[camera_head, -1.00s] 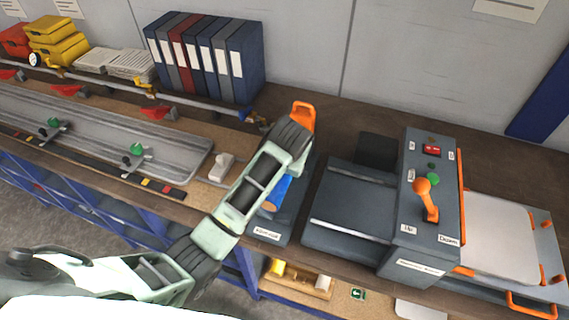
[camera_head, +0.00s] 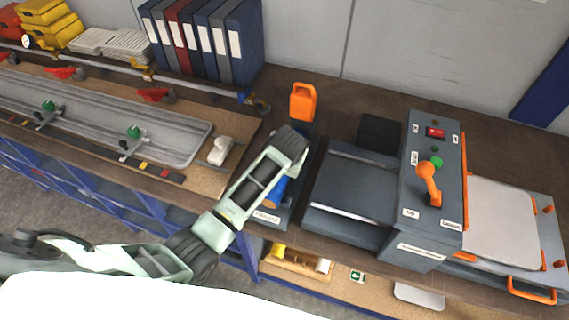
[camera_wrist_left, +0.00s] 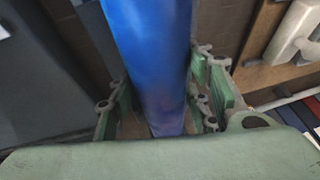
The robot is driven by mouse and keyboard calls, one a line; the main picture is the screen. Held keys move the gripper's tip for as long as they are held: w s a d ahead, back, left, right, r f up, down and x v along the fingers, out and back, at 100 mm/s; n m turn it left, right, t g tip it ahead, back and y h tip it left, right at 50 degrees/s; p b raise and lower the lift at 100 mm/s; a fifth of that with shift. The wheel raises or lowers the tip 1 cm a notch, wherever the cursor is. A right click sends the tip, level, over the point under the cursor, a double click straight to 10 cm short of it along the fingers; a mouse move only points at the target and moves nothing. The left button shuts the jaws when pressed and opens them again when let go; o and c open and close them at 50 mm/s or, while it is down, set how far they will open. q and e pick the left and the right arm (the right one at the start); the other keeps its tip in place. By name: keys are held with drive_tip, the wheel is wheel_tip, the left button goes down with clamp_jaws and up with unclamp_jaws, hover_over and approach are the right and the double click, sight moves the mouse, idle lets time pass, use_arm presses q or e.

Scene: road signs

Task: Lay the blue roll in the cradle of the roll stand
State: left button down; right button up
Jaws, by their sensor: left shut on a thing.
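The blue roll (camera_head: 276,192) shows in the head view only as a short piece beside and below my left forearm. In the left wrist view the blue roll (camera_wrist_left: 150,60) runs lengthwise between the green fingers of my left gripper (camera_wrist_left: 163,100), which is shut on it. In the head view the left gripper's fingers are hidden under the arm. A dark base with a white label (camera_head: 267,216) lies under the arm, with an orange upright piece (camera_head: 303,102) at its far end; this looks like the roll stand. Its cradle is hidden. My right gripper is out of view.
A grey machine with an orange lever (camera_head: 428,180) stands close on the right. A white object (camera_head: 220,151) and a railed grey plate (camera_head: 170,140) lie to the left. Binders (camera_head: 205,40) stand at the back. A shelf with a wooden box (camera_head: 295,265) is below the bench.

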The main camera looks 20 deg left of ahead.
use_arm(q)
drive_tip(key=shift+r, duration=0.15)
drive_tip(key=c, duration=0.8)
unclamp_jaws()
drive_tip(key=shift+s, duration=0.15)
drive_tip(key=o, duration=0.5)
